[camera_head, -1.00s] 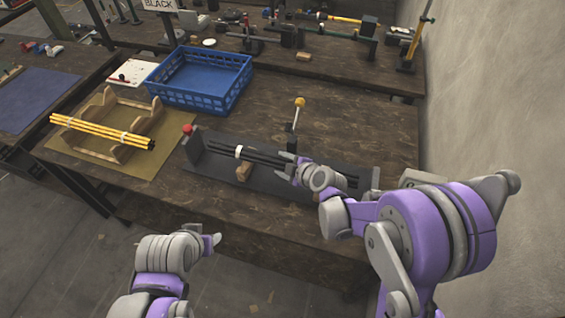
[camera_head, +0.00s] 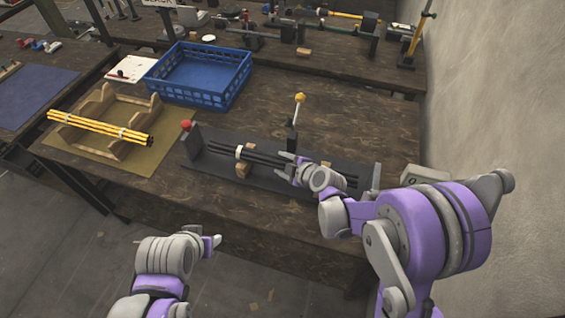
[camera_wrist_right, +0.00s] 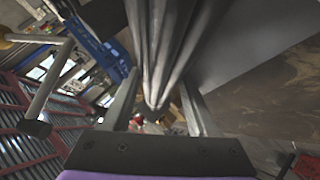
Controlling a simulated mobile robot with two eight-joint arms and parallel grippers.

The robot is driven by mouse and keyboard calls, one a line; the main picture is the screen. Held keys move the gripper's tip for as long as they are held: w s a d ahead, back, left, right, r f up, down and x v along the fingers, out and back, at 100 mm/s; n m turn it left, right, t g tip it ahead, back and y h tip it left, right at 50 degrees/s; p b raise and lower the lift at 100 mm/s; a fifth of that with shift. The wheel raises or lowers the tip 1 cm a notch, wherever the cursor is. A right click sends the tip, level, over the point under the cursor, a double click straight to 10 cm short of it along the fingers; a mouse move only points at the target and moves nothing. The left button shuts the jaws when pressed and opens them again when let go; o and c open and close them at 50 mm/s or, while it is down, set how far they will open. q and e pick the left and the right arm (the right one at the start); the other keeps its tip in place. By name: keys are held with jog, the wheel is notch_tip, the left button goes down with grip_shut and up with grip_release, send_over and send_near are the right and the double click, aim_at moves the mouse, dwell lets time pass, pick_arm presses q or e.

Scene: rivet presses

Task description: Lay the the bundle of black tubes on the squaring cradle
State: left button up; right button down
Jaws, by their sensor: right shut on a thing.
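The bundle of black tubes (camera_head: 262,157), with a white band near its left end, lies lengthwise over the squaring cradle. My right gripper (camera_head: 290,165) is shut on the bundle right of its middle; the wrist view shows the tubes (camera_wrist_right: 160,50) between its fingers. The cradle is a dark grey base (camera_head: 215,165) with upright end plates, wooden blocks (camera_head: 243,170) and a yellow-knobbed lever. The bundle is just above or on the blocks; I cannot tell whether it touches. My left gripper (camera_head: 214,242) is empty in front of the table; its opening is unclear.
A yellow tube bundle (camera_head: 98,127) rests on a wooden cradle (camera_head: 97,104) on a mat at the left. A blue crate (camera_head: 200,98) stands behind. A red knob (camera_head: 186,125) sits at the grey base's left end. The tabletop right of the crate is clear.

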jog(key=shift+c, duration=0.5)
grip_release()
jog(key=v, duration=1.1)
jog(key=shift+p, duration=0.35)
jog(key=s+d+r+m+g+h, duration=0.1)
jog(key=s+d+m+h, duration=0.2)
jog(key=s+m, duration=0.6)
jog(key=s+d+r+m+g+h, duration=0.1)
jog(key=s+d+m+g+h, duration=0.1)
jog(key=s+d+m, duration=0.6)
jog(key=shift+s+d+r+m+g+h, duration=0.35)
jog(key=shift+s+h, duration=0.55)
jog(key=shift+s, duration=0.35)
